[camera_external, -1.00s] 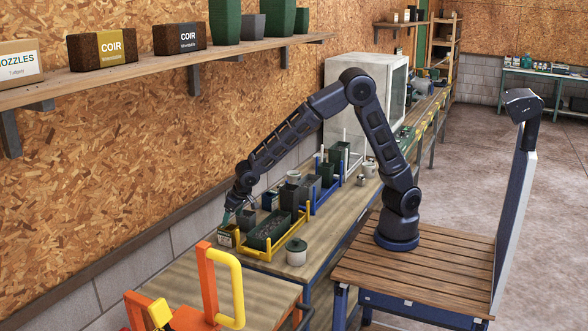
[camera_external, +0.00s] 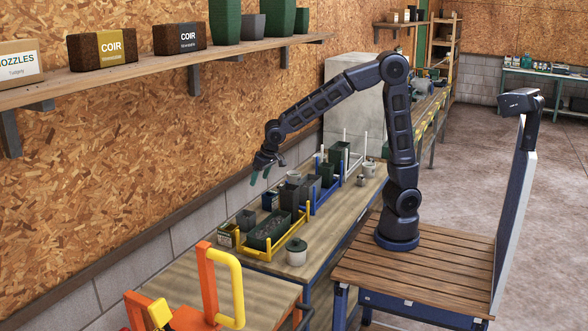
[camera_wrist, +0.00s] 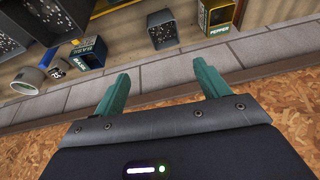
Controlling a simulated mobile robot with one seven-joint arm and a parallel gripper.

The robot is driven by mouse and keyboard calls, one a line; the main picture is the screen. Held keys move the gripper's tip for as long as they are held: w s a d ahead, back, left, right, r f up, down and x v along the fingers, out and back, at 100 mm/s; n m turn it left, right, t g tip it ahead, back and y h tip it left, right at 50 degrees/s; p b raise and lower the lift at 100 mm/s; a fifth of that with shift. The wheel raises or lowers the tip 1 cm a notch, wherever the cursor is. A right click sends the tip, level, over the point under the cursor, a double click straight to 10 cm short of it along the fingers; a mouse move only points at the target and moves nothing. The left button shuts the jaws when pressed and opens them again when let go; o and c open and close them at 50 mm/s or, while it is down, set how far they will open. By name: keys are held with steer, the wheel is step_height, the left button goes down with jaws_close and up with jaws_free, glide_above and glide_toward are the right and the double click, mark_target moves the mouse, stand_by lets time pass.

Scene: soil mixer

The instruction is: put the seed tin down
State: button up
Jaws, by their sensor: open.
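A small labelled tin (camera_external: 226,236) stands upright on the bench beside the corner of the yellow rack (camera_external: 268,256). In the wrist view it reads "PEPPER" (camera_wrist: 214,16). A second, dark blue tin (camera_external: 269,201) stands farther back along the wall side; it reads "BASIL" in the wrist view (camera_wrist: 88,52). My gripper (camera_external: 260,175) is raised well above the bench, near the wall, clear of both tins. In the wrist view my gripper (camera_wrist: 161,70) has its two teal fingers wide apart with nothing between them.
A small dark pot (camera_external: 245,220) stands between the two tins. A planter of soil (camera_external: 268,231) sits in the yellow rack. A lidded pale jar (camera_external: 296,251), a pale pot (camera_external: 293,177) and a blue rack (camera_external: 327,198) are nearby.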

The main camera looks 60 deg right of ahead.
steer(key=s+d+r, duration=0.4)
steer(key=s+d, duration=0.3)
steer(key=d, duration=0.2)
steer(key=s+d+r, duration=0.5)
steer(key=s+d, duration=0.1)
steer(key=d, duration=0.2)
steer(key=s+d, duration=0.4)
steer(key=s, duration=0.4)
steer(key=s+d, duration=0.3)
steer(key=s, duration=0.5)
steer(key=shift+d+f+t, duration=0.2)
steer(key=shift+d+t, duration=0.1)
steer(key=shift+d, duration=0.1)
steer(key=shift+s, duration=0.1)
